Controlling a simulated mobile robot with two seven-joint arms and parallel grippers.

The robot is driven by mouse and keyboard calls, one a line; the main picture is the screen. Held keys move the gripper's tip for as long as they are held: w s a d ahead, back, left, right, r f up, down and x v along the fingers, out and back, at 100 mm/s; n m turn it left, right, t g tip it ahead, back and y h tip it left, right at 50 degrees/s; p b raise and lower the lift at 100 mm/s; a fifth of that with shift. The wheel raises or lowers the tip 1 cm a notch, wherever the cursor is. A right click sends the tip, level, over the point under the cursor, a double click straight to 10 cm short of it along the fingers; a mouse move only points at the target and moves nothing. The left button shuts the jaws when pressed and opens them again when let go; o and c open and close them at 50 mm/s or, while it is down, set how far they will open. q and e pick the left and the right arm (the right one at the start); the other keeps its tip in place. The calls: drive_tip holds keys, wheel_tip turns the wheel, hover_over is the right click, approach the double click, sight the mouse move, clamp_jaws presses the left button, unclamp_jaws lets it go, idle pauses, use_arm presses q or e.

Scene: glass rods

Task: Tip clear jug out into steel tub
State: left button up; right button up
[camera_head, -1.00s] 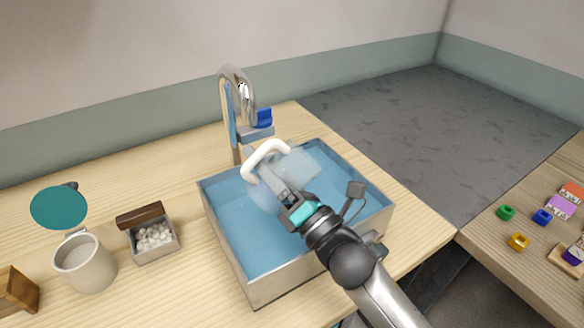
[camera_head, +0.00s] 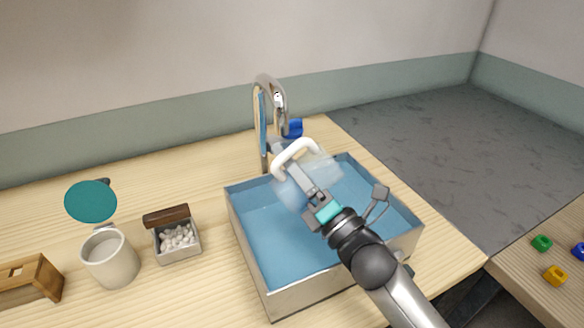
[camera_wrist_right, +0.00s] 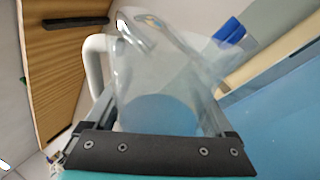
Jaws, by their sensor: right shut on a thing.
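The clear jug (camera_head: 322,167) with a white handle (camera_head: 296,148) is over the back part of the steel tub (camera_head: 338,283). It appears tilted, with the handle at its upper left. My right gripper (camera_head: 314,190) is shut on the jug. In the right wrist view the see-through jug (camera_wrist_right: 155,75) is between the fingers, with the handle (camera_wrist_right: 95,65) at its left. The tub looks blue inside. Whether anything is in the jug I cannot tell. My left gripper is not in view.
A steel tap (camera_head: 270,82) and a blue item (camera_head: 295,128) stand behind the tub. Left of the tub are a small box of white pebbles (camera_head: 178,238), a light cup (camera_head: 110,262), a teal disc (camera_head: 91,201) and a wooden block (camera_head: 45,278). Small coloured blocks lie far right.

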drive_tip(key=shift+r, duration=0.2)
drive_tip(key=shift+d+r+m+t+b, duration=0.1)
drive_tip(key=shift+r+m+t+b, duration=0.25)
drive_tip(key=shift+m, duration=0.45)
drive_tip(key=shift+w+d+r+m+h+p, duration=0.1)
drive_tip(key=shift+r+m+h+p, duration=0.25)
drive_tip(key=shift+p, duration=0.3)
drive_tip(key=shift+m+t+p, duration=0.25)
drive_tip(key=shift+m+p, duration=0.1)
drive_tip(key=shift+p, duration=0.25)
drive_tip(key=shift+d+r+m+h, duration=0.1)
drive_tip(key=shift+d+m+h, duration=0.05)
drive_tip(key=shift+m+h, duration=0.25)
drive_tip(key=shift+d+r+m+t+b, duration=0.1)
drive_tip(key=shift+r+m+t+b, duration=0.1)
drive_tip(key=shift+m+t+b, duration=0.15)
